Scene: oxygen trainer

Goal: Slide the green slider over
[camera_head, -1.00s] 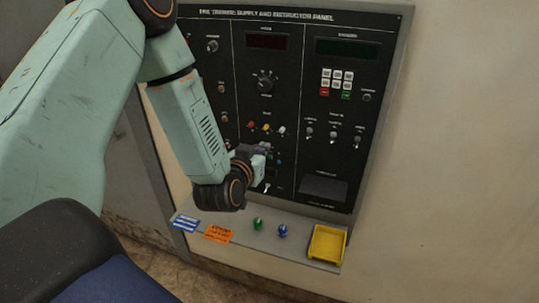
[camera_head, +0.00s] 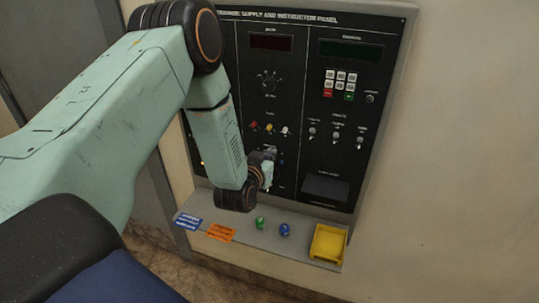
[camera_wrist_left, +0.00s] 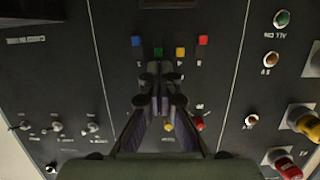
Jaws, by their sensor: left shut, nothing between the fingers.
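The green slider (camera_wrist_left: 158,51) shows as a small green square cap in the left wrist view. It sits in a row between a blue cap (camera_wrist_left: 136,41) and a yellow cap (camera_wrist_left: 180,52), with a red cap (camera_wrist_left: 203,40) beyond. My left gripper (camera_wrist_left: 157,72) is shut and empty, its tips in line with the green cap and just short of it in the picture. I cannot tell whether they touch it. In the head view, my left gripper (camera_head: 270,156) is at the lower middle of the black panel and hides part of the slider row. My right gripper is not in view.
The panel (camera_head: 290,130) carries a rotary knob (camera_head: 268,84), a keypad (camera_head: 340,82) and several toggle switches. Below, the grey shelf (camera_head: 300,245) holds a green knob (camera_head: 260,223), a blue knob (camera_head: 284,229), a yellow tray (camera_head: 328,241) and blue and orange labels.

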